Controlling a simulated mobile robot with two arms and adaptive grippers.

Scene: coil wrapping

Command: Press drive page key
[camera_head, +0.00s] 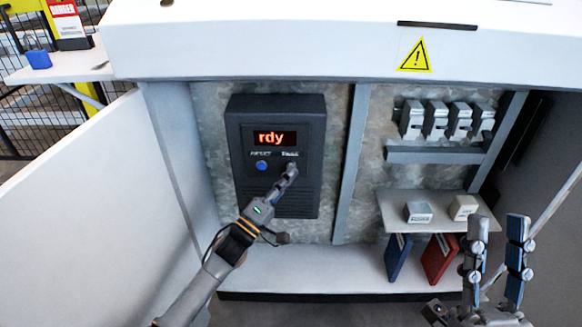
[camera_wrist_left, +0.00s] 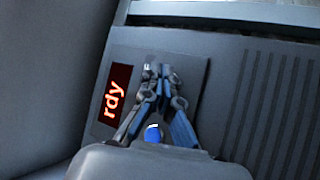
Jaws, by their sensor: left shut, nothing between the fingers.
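The dark drive unit (camera_head: 310,195) is mounted on the cabinet's back panel. Its display (camera_head: 275,137) reads "rdy" in red; the display also shows in the left wrist view (camera_wrist_left: 114,94). The blue reset key (camera_head: 262,165) sits below the display. It also shows in the left wrist view (camera_wrist_left: 153,133). My left gripper (camera_head: 291,168) is shut and empty, its fingertips over the spot under the right-hand label. They hide the page key, and I cannot tell if they touch it. My right gripper (camera_head: 498,220) is open and empty at the lower right.
A small shelf (camera_head: 400,217) at the right holds two small boxes, with a blue binder (camera_head: 398,255) and a red binder (camera_head: 438,258) below. Several grey breakers (camera_head: 435,120) sit above. The open white door (camera_head: 100,205) is at the left.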

